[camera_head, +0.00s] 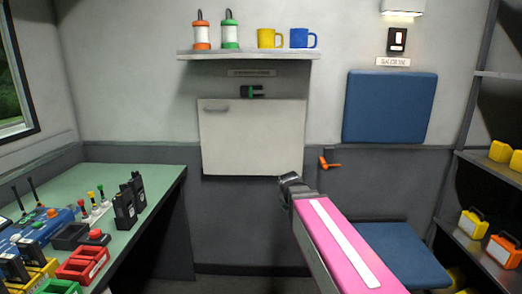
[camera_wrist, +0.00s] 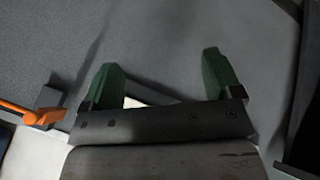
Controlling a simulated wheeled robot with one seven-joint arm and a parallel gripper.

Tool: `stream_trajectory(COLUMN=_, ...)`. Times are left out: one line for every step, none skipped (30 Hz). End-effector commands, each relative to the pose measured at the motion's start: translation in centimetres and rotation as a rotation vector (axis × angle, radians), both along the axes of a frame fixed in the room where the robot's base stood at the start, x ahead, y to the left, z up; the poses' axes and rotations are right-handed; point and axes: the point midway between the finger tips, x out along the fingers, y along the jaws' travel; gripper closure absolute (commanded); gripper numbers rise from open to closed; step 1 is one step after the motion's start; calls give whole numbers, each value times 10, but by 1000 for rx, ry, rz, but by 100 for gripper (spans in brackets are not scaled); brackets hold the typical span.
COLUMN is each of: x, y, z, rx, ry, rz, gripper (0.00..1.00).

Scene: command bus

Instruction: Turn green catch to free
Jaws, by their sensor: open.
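The green catch (camera_head: 252,91) is a small dark block with a green part, on the wall just above the top edge of a white panel (camera_head: 245,140). Its exact turn is too small to tell. My gripper (camera_head: 290,181) is in front of the panel's lower right, well below and right of the catch and apart from it. In the wrist view my gripper (camera_wrist: 160,75) has its two green fingers spread wide, with nothing between them. The green catch does not show in the wrist view.
An orange catch (camera_head: 329,162) sits on the wall right of my gripper; it also shows in the wrist view (camera_wrist: 40,117). A shelf (camera_head: 250,55) with lanterns and mugs hangs above the green catch. A crowded green desk (camera_head: 150,178) stands left, a blue seat (camera_head: 400,255) right.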

Motion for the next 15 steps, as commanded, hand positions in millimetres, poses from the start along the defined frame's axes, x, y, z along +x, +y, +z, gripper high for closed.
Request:
stream_trajectory(x=-16, y=-10, z=-21, rx=37, ry=50, rz=-48, gripper=15)
stream_trajectory(x=-25, y=-14, z=-33, rx=59, ry=79, rz=-77, gripper=15)
stream_trajectory(x=-36, y=-20, z=-47, rx=90, ry=116, rz=-118, gripper=15)
stream_trajectory(x=-46, y=-23, z=-59, rx=113, ry=147, rz=-148, gripper=15)
stream_trajectory(x=-54, y=-27, z=-68, rx=135, ry=174, rz=-179, gripper=15)
stream_trajectory(x=-67, y=-32, z=-82, rx=164, ry=213, rz=-220, gripper=15)
stream_trajectory(x=-76, y=-35, z=-91, rx=185, ry=240, rz=-249, gripper=15)
stream_trajectory(x=-85, y=-38, z=-100, rx=206, ry=267, rz=-280, gripper=15)
stream_trajectory(x=-97, y=-41, z=-111, rx=230, ry=301, rz=-316, gripper=15)
stream_trajectory(x=-105, y=-42, z=-118, rx=250, ry=326, rz=-343, gripper=15)
stream_trajectory(x=-112, y=-44, z=-124, rx=265, ry=348, rz=-366, gripper=15)
stream_trajectory(x=-122, y=-46, z=-132, rx=284, ry=375, rz=-397, gripper=15)
stream_trajectory(x=-127, y=-47, z=-136, rx=296, ry=392, rz=-416, gripper=15)
stream_trajectory(x=-133, y=-48, z=-140, rx=308, ry=407, rz=-433, gripper=15)
stream_trajectory(x=-139, y=-49, z=-145, rx=319, ry=426, rz=-453, gripper=15)
